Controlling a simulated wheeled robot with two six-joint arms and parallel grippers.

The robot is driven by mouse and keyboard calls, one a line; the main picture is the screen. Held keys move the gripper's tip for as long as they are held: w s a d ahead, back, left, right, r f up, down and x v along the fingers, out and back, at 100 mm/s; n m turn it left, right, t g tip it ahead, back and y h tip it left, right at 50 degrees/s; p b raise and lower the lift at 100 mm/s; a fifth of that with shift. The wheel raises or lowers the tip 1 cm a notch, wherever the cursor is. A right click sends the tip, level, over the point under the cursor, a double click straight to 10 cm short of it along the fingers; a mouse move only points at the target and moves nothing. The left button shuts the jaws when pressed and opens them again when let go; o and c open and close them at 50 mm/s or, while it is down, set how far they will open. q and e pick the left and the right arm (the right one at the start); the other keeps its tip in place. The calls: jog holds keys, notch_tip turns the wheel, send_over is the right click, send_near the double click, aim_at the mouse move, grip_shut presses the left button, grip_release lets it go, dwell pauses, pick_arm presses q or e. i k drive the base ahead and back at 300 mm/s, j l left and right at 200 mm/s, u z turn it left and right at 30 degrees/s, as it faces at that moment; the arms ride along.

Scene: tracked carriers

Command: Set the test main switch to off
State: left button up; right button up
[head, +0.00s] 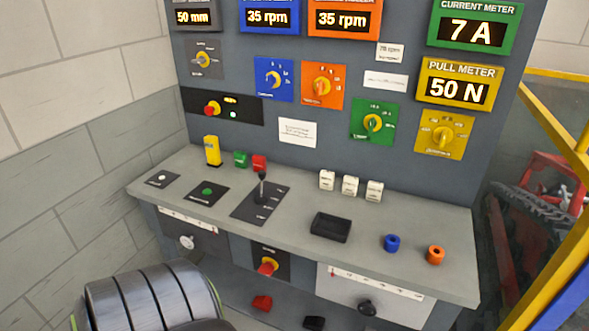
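Two red knobs on yellow are in the head view, and I cannot read which is labelled the test main switch. One rotary switch (267,266) sits on a dark plate on the console front, below the desk edge. The other red knob (212,109) is on a black strip (247,116) on the upright panel, beside a small lit green lamp (233,114). The exact setting of either is too small to tell. Neither of my grippers is in view, and nothing touches either knob.
The grey desk (290,222) carries a black lever (262,190), a black tray (330,227), small blocks, and blue (391,243) and orange (435,254) rings. A grey ribbed rounded shape (150,299) stands at lower left. A yellow frame (555,270) is at right.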

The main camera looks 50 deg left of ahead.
aim_at(268, 269)
jog(key=u, duration=1.9)
